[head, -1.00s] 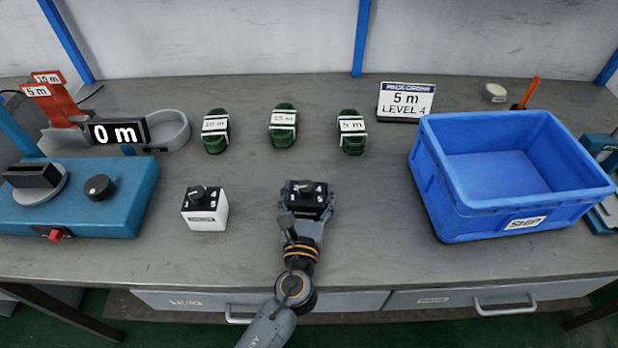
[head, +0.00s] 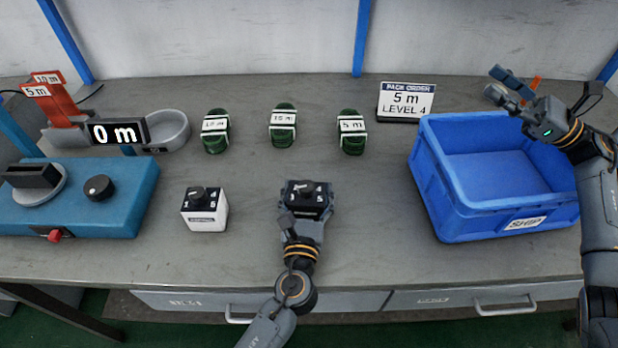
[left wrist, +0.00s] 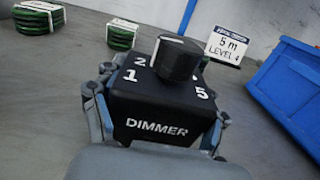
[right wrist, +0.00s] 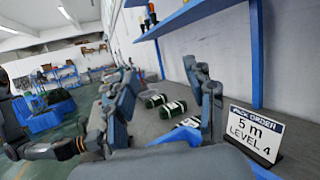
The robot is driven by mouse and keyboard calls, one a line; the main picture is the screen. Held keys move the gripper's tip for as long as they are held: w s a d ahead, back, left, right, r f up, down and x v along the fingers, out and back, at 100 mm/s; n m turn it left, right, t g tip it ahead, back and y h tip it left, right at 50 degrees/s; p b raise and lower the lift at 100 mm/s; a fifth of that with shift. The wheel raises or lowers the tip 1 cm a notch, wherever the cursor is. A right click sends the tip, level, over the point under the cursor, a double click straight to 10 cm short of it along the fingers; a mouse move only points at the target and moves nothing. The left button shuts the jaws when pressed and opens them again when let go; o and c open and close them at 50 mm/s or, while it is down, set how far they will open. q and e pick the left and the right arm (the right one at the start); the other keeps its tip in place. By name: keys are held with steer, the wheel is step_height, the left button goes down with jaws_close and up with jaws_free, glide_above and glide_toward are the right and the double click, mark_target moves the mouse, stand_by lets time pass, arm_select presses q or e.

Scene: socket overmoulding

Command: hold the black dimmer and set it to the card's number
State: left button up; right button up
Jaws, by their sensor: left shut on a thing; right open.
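The black dimmer (head: 306,198) stands on the table in front of me, with a round black knob on top and white numbers around it. In the left wrist view the dimmer (left wrist: 160,110) shows 1, 2 and 5 and the word DIMMER; where the knob points is unclear. My left gripper (head: 304,212) is shut on the dimmer's sides. The order card (head: 406,101) at the back reads 5 m, LEVEL 4; it also shows in the right wrist view (right wrist: 254,134). My right gripper (head: 508,90) is open and empty above the blue crate's back right corner.
A white dimmer (head: 205,208) stands left of the black one. Several green cable coils (head: 283,128) lie behind. A blue SHIP crate (head: 440,195) is at the right. A blue machine (head: 125,200) and a display (head: 118,132) reading 0 m are at the left.

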steer(key=a+n+g, duration=0.5)
steer(key=a+g, duration=0.2)
steer(key=a, duration=0.6)
steer(key=n+g+h, duration=0.6)
steer(key=n+h, duration=0.2)
steer(key=h, duration=0.8)
glide_above(307, 185)
steer(key=w+d, duration=0.3)
steer(key=d, duration=0.1)
step_height(307, 185, down, 6)
steer(key=x, duration=1.1)
steer(key=shift+s+a, duration=0.1)
steer(key=shift+a, duration=0.25)
steer(key=shift+c, duration=0.2)
jaws_close()
